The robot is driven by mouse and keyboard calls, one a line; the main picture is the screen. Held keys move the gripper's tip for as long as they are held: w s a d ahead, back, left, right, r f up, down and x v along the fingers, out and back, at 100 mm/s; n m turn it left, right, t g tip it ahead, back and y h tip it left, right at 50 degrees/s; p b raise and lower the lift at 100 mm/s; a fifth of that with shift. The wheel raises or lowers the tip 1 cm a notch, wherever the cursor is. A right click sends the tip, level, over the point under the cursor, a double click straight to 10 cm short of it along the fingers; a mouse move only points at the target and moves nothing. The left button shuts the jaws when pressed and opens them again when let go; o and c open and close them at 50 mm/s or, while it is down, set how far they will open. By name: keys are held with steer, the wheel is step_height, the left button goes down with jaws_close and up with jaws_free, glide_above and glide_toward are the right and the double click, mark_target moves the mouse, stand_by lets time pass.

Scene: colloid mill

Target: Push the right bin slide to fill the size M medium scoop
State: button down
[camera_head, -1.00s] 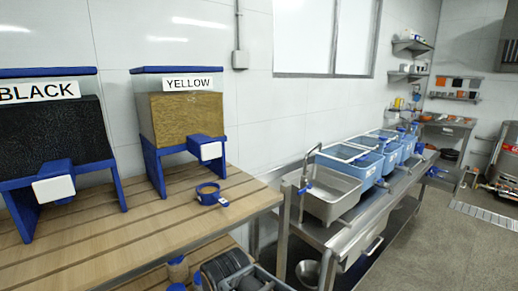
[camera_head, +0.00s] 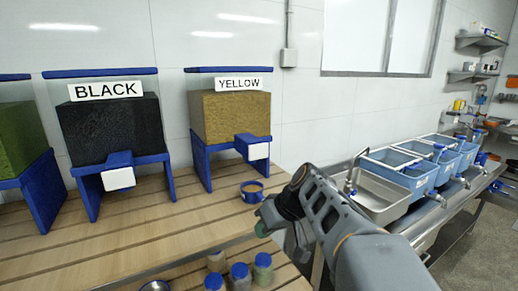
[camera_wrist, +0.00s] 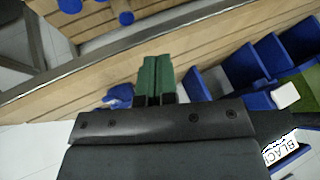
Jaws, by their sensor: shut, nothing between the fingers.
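The YELLOW bin (camera_head: 230,115) is the rightmost bin on the wooden table. Its blue slide (camera_head: 250,146) has a white front face and sticks out toward me. A small blue scoop (camera_head: 252,191) stands on the table below the slide in the picture; its inside looks tan, and I cannot tell if that is powder. My gripper (camera_head: 264,228), with green fingers, is shut and empty, in front of the scoop and apart from the slide. In the wrist view the green fingers (camera_wrist: 155,78) are together, with a blue piece, probably the scoop (camera_wrist: 118,96), beside them.
The BLACK bin (camera_head: 108,125) stands to the left, and a green-filled bin (camera_head: 20,135) is at the far left. Several small blue-lidded jars (camera_head: 240,275) sit low in front. A sink counter with blue tubs (camera_head: 420,170) is to the right.

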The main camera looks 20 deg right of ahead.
mark_target(267, 157)
steer(key=w+d+r+n+t+y+p, duration=0.1)
steer(key=w+d+r+n+t+y, duration=0.2)
steer(key=r, duration=0.9)
steer(key=w+d+t, duration=0.1)
steer(key=w+d, duration=0.2)
steer(key=d, duration=0.2)
steer(key=shift+d+n, duration=0.3)
steer(key=shift+n, duration=0.1)
steer(key=w+a+p, duration=0.1)
steer(key=w+p, duration=0.4)
steer(key=w, duration=0.3)
steer(key=shift+w, duration=0.4)
steer(key=shift+w+f, duration=0.15)
steer(key=shift+w, duration=0.05)
stand_by(0.7)
